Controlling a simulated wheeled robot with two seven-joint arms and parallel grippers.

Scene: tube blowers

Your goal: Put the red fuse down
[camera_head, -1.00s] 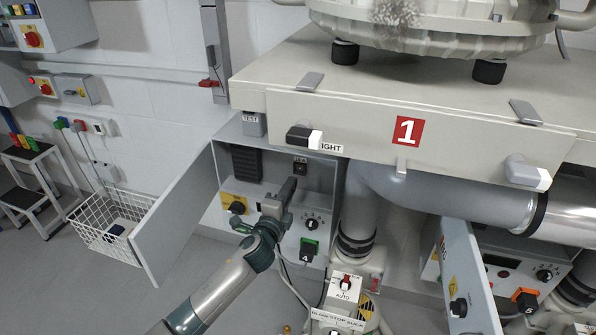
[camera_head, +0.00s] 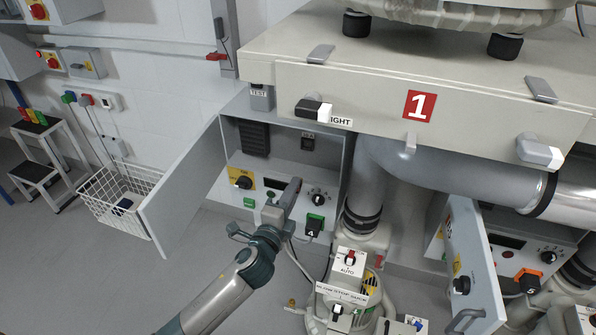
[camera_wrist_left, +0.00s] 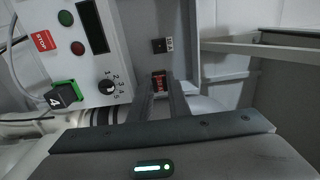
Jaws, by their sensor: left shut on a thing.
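My left gripper (camera_head: 294,183) is in front of the open grey cabinet (camera_head: 280,150) under the bench. In the left wrist view its two fingers (camera_wrist_left: 160,92) close on a small dark block with red on it, the red fuse (camera_wrist_left: 159,80). The fuse is held clear of the panel, as far as I can tell. In the head view the fingers hide it. A dark square fuse socket (camera_head: 308,142) is in the cabinet's back wall, and it also shows in the left wrist view (camera_wrist_left: 158,45). My right gripper is not in view.
The cabinet door (camera_head: 183,195) stands open at the left. A stepped stool (camera_head: 40,150) holds coloured pieces at the far left. A blower (camera_head: 345,300) stands below; floor at lower left is clear.

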